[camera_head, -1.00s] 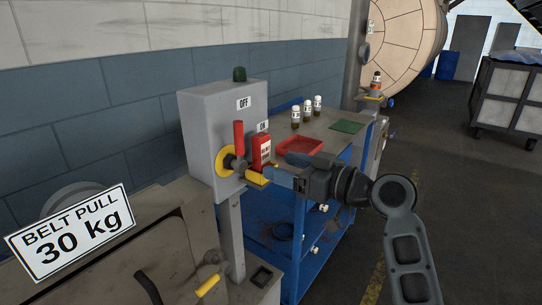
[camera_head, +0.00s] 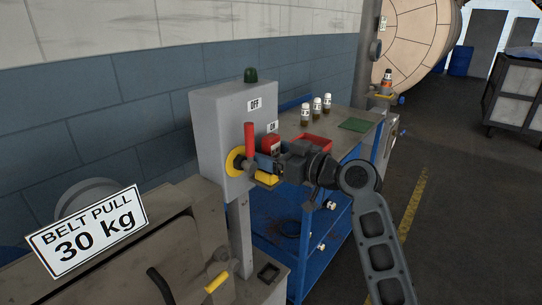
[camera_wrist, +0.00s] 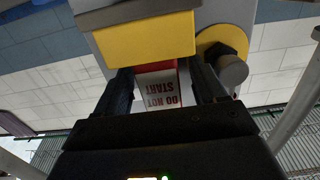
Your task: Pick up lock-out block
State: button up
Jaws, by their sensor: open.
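The lock-out block (camera_head: 271,143) is red with a white label. It stands at the front of the grey switch box, above a yellow ledge (camera_head: 266,181), and its lower part is hidden behind my gripper (camera_head: 268,163). In the wrist view the block's white face (camera_wrist: 160,92), with inverted "DO NOT START" lettering, lies between the two dark fingers of my gripper (camera_wrist: 160,76). The fingers are open on either side of it. I cannot tell whether either finger touches it. The yellow ledge (camera_wrist: 148,42) fills the upper middle of that view.
A red lever (camera_head: 249,137) on a yellow disc (camera_head: 234,161) is close left of my gripper. The grey switch box (camera_head: 215,110) stands behind. A blue cart (camera_head: 305,240) holds several bottles, a red tray (camera_head: 318,141) and a green cloth (camera_head: 355,125).

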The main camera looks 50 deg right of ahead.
jog(key=shift+c, duration=0.2)
jog(key=shift+r, duration=0.1)
jog(key=c, duration=1.2)
